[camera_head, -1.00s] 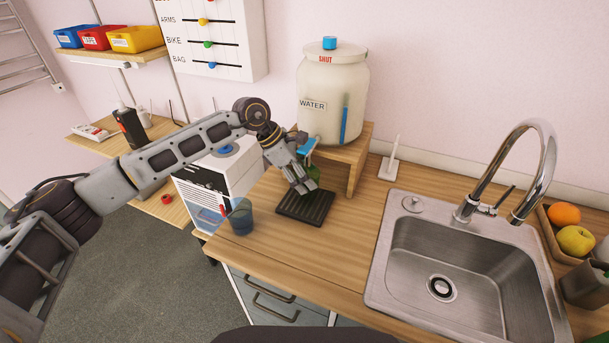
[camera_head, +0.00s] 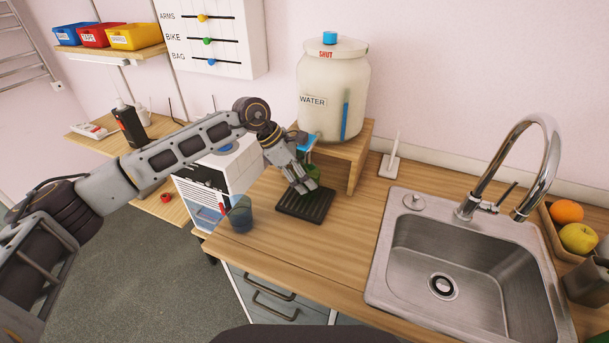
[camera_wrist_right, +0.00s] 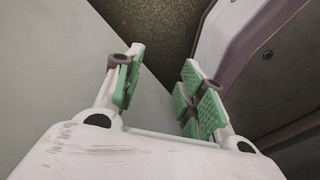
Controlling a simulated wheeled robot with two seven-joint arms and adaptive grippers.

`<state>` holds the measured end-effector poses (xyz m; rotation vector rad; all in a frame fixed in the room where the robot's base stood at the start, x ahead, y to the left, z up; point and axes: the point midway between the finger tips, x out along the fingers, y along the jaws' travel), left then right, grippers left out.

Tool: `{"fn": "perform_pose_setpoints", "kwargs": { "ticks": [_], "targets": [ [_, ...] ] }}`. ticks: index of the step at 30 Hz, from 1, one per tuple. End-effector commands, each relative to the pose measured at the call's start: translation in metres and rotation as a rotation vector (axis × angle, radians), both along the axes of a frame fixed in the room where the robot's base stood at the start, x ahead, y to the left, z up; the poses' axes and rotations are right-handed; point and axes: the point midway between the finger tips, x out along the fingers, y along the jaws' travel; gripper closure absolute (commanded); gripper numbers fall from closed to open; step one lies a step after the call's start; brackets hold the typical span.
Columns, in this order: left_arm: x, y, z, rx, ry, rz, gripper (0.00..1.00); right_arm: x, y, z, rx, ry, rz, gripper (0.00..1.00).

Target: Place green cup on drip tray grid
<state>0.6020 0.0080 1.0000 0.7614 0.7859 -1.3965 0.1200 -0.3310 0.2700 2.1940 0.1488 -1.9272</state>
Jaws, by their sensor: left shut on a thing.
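The green cup (camera_head: 313,172) shows only in part in the head view, behind and beside my left gripper's fingers. My left gripper (camera_head: 303,187) is shut on it, over the back part of the dark ridged drip tray grid (camera_head: 307,209). Whether the cup's base touches the grid is hidden by the fingers. The drip tray lies on the wooden counter in front of the water jar's stand. My right gripper (camera_wrist_right: 165,68) shows in the right wrist view, its green-padded fingers apart with nothing between them.
A cream water jar (camera_head: 333,90) stands on a wooden stand (camera_head: 357,160) right behind the tray, its blue tap close to my left gripper. A blue see-through cup (camera_head: 240,215) is left of the tray. The sink (camera_head: 465,260) is at right, with clear counter between.

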Motion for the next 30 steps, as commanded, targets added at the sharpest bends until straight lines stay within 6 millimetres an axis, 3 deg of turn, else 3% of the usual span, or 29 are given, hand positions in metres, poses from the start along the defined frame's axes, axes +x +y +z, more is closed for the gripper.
{"fn": "perform_pose_setpoints", "kwargs": {
  "ticks": [2, 3, 8, 24, 30],
  "targets": [
    [0.000, 0.000, 0.000, 0.000, 0.000, 0.000, 0.62, 0.001, 0.005, 0.000, 0.006, -0.002, -0.001, 0.60],
    [0.000, 0.000, 0.000, 0.000, 0.000, 0.000, 0.36, 0.002, 0.008, 0.000, 0.009, -0.002, -0.002, 0.60],
    [0.000, 0.000, 0.000, 0.000, 0.000, 0.000, 0.18, 0.001, 0.016, 0.000, 0.018, -0.003, -0.004, 0.60],
    [0.000, 0.000, 0.003, 0.000, 0.000, 0.000, 0.18, 0.010, 0.000, 0.004, 0.001, -0.013, 0.000, 0.60],
    [0.000, 0.000, 0.011, 0.000, -0.001, 0.001, 0.18, -0.002, -0.007, 0.008, -0.006, 0.000, 0.001, 0.60]
  ]
}}
